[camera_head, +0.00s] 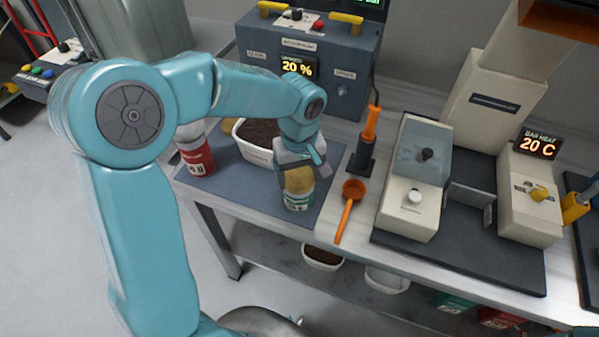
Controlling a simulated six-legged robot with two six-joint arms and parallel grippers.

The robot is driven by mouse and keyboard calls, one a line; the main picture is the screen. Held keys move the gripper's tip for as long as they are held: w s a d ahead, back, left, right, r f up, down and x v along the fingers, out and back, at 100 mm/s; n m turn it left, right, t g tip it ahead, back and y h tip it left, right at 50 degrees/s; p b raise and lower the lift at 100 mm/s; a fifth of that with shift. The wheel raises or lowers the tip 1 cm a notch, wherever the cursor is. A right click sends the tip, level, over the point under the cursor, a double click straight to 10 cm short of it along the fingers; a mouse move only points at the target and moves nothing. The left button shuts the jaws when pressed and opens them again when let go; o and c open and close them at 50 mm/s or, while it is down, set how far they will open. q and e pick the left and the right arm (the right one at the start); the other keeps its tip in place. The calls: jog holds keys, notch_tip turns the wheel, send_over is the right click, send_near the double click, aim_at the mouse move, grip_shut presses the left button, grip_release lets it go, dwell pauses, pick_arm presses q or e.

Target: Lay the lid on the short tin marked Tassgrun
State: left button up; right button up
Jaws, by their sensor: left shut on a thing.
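A short tin (298,202) with a white and green label stands on the grey mat near the front edge of the bench. Its lettering is too small to read. My left gripper (301,165) is directly above it, pointing down, shut on a gold lid (298,181). The lid is over the tin's mouth and hides it; I cannot tell whether it touches the rim. My right gripper is not in view.
A red tin (197,157) and a white tub of dark grains (243,148) stand left of the short tin. An orange scoop (347,212) lies to its right, near an orange-handled tool (368,140). A beige machine (411,195) stands farther right.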

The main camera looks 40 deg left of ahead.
pick_arm(q)
jog(key=shift+f+b, duration=0.25)
jog(key=shift+b, duration=0.05)
dwell(0.4)
dwell(0.3)
jog(key=o, duration=0.9)
jog(key=shift+o, duration=0.2)
jog(key=shift+r, duration=0.1)
jog(key=shift+r+p, duration=3.05)
jog(key=shift+r, duration=0.9)
jog(key=shift+s, duration=0.1)
